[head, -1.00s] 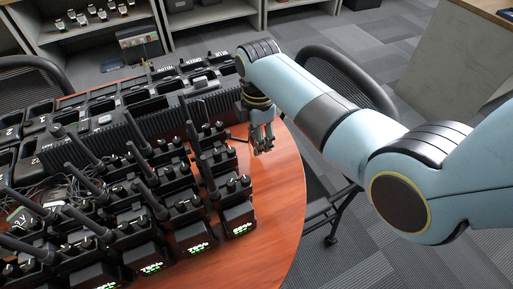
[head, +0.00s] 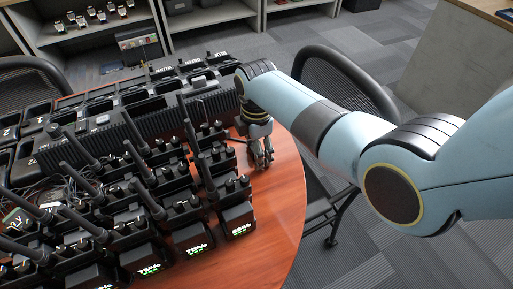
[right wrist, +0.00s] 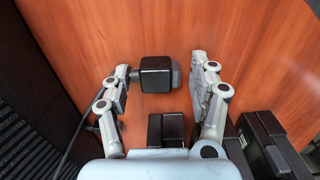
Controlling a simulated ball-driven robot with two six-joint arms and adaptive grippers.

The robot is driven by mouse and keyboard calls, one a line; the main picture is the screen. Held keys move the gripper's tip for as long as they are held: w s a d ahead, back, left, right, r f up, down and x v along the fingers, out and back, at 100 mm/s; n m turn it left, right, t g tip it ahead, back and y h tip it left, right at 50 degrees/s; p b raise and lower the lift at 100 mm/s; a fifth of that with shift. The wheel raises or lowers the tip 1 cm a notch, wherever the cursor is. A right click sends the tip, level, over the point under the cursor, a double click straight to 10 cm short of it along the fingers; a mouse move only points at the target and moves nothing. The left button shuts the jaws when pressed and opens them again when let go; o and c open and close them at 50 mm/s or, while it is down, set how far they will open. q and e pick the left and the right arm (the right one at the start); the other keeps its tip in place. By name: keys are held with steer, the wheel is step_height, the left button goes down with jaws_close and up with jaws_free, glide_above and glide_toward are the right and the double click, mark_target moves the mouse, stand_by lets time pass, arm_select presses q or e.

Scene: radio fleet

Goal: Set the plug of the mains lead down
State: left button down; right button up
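The black block-shaped plug (right wrist: 156,76) shows in the right wrist view over the bare wood, between my right fingertips, with a grey part on its right side. A dark lead (right wrist: 84,128) runs beside the left finger. In the head view my right gripper (head: 262,158) points down at the table, right of the radios; the plug cannot be made out there. My left gripper is not in view.
Radios in chargers (head: 190,210) with upright antennas stand close left of my right gripper. A long black charger rack (head: 110,135) lies behind them. The bare wooden table (head: 275,205) is free at the right, up to its curved edge. A chair (head: 345,85) stands beyond it.

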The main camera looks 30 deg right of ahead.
steer(key=shift+r, duration=0.1)
step_height(320, 180, up, 12)
steer(key=p, duration=0.2)
stand_by(0.6)
